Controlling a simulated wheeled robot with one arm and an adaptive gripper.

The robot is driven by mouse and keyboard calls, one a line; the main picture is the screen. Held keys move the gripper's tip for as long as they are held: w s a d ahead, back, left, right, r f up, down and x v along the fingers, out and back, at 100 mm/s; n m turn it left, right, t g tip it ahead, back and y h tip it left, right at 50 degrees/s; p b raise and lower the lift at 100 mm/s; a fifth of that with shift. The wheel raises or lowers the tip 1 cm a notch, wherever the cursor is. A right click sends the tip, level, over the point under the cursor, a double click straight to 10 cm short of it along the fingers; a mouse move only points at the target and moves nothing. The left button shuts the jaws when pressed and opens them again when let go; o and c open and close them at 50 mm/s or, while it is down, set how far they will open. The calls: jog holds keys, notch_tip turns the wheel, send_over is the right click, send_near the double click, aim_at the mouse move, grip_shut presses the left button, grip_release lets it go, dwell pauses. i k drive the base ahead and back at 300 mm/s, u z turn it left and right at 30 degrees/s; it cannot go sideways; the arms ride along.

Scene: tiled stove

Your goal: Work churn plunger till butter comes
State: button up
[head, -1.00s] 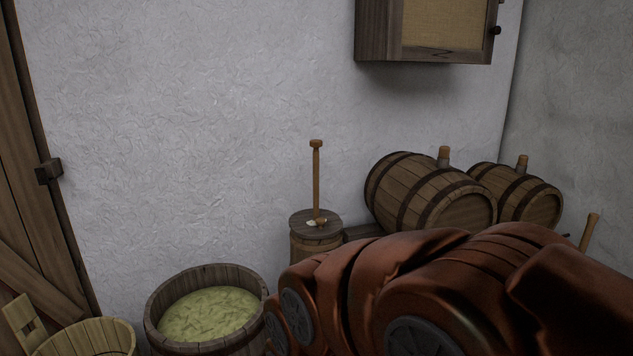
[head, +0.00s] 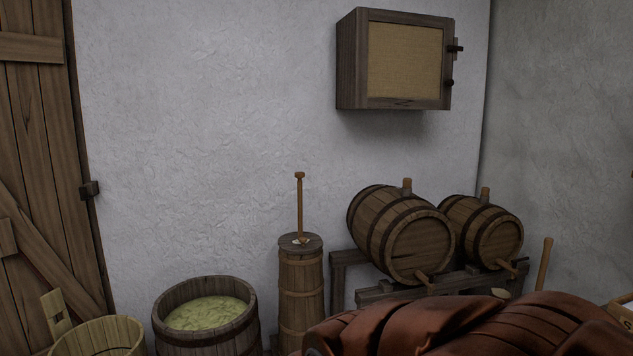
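The churn (head: 301,290) is a tall, narrow wooden vessel with hoops, upright against the white wall. Its plunger (head: 300,207) is a thin upright staff with a small knob on top, rising through the dark lid (head: 301,243). A small pale patch lies on the lid at the foot of the staff. The inside of the churn is hidden. My reddish-brown arm covers the bottom right of the head view, right of the churn and apart from the plunger. My gripper is not in view.
An open tub (head: 205,315) of greenish shreds stands left of the churn, with a lighter bucket (head: 97,338) beyond it. Two barrels (head: 401,235) lie on a rack (head: 350,262) to the right. A cabinet (head: 395,60) hangs above. A plank door (head: 35,150) is at left.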

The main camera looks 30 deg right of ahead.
aim_at(299, 175)
jog(key=z, duration=1.25)
jog(key=i, duration=0.85)
jog(key=u, duration=0.6)
jog(key=i, duration=1)
jog(key=u, duration=0.9)
